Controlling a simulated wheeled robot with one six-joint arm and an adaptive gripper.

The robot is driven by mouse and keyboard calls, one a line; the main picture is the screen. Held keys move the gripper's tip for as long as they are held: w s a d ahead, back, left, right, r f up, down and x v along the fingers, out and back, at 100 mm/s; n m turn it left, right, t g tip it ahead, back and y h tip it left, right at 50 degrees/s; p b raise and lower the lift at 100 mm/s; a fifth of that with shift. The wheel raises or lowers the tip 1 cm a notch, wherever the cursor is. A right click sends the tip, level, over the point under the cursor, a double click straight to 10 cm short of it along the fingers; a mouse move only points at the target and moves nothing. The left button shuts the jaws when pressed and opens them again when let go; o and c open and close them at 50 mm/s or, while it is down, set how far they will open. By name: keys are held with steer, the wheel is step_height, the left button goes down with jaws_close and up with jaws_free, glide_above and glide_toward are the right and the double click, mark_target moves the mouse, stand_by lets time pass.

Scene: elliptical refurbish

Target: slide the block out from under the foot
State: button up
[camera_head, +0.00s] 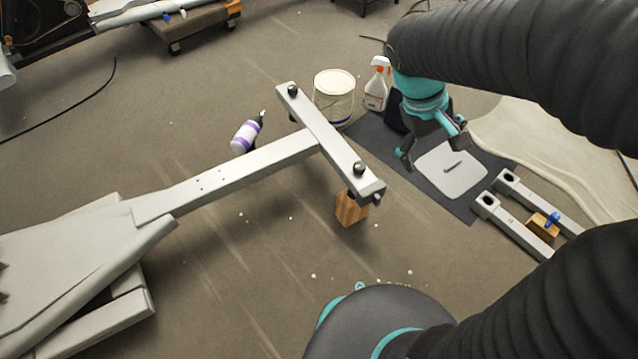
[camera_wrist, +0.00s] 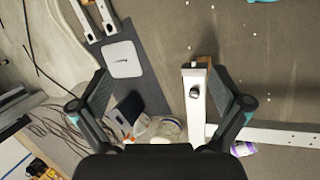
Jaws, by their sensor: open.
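The wooden block (camera_head: 351,208) stands on the floor under the near right end of the grey crossbar foot (camera_head: 325,140). The foot has dark round knobs near both ends. In the wrist view the foot (camera_wrist: 195,105) runs down the right of centre, and a small brown part of the block (camera_wrist: 204,62) shows at its upper end. My gripper (camera_head: 430,150) is open and empty, above the dark mat, to the right of the foot and apart from the block. Its two spread fingers also show in the wrist view (camera_wrist: 165,100).
A dark mat (camera_head: 390,159) holds a light square plate (camera_head: 451,171). A white bucket (camera_head: 334,95), spray bottle (camera_head: 377,84) and purple-banded bottle (camera_head: 246,134) stand or lie near the foot. Grey rails (camera_head: 521,228) lie at right. Floor in front of the block is mostly clear.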

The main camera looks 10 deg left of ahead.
steer(key=w+a+f+n+h+b, duration=0.1)
steer(key=w+a+f+n+h, duration=0.25)
steer(key=f, duration=0.35)
steer(key=w+a+f+n+t+h+b, duration=0.1)
steer(key=w+a+f+n+h, duration=0.15)
steer(key=a+f, duration=0.35)
steer(key=w+a+f+n+h+b, duration=0.1)
steer(key=w+a+f+n+h, duration=0.2)
steer(key=f, duration=0.6)
steer(key=n+t+b, duration=0.3)
steer(key=n+t, duration=0.8)
glide_toward(341, 207)
steer(key=shift+s+a, duration=0.25)
steer(key=shift+a, duration=0.1)
steer(key=shift+d+r, duration=0.1)
steer(key=x, duration=1.3)
steer(key=shift+w+d, duration=0.15)
steer(key=shift+d, duration=0.15)
